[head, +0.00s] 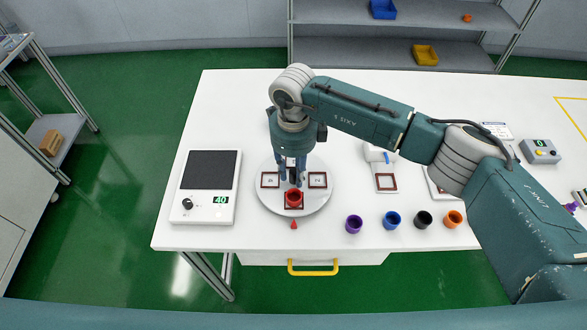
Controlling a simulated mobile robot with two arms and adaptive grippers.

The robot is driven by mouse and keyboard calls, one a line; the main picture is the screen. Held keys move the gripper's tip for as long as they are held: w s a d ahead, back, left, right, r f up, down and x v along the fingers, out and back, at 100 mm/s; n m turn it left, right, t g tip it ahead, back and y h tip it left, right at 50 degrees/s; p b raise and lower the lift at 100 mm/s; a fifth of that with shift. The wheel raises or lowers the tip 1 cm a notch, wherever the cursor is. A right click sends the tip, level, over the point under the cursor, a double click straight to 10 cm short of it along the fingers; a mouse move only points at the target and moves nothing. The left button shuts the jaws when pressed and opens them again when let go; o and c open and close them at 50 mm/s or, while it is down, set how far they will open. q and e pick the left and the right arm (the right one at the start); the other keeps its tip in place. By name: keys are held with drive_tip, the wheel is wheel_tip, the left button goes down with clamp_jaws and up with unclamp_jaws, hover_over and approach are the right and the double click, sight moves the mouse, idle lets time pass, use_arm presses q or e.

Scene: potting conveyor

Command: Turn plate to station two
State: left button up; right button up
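The round white plate (268,201) lies on the white table. It carries small brown-framed square stations, with one showing at the left (270,180), one at the right (318,180) and one at the front. A red cup (294,197) stands on the front station. A red pointer (294,225) lies on the table just in front of the plate. My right gripper (294,177) points down over the plate's middle, its fingers apart on either side of a small dark part there. Contact cannot be made out. The gripper hides the plate's back. My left gripper is out of view.
Purple (354,224), blue (392,219), black (423,219) and orange (454,218) cups line the front right. A grey box with a display (540,151) is at the far right. My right arm spans the table's right side.

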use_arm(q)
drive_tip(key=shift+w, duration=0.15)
use_arm(e)
drive_tip(key=shift+f, duration=0.1)
drive_tip(key=shift+c, duration=0.5)
clamp_jaws()
use_arm(q)
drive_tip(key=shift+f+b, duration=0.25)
drive_tip(key=shift+b, duration=0.05)
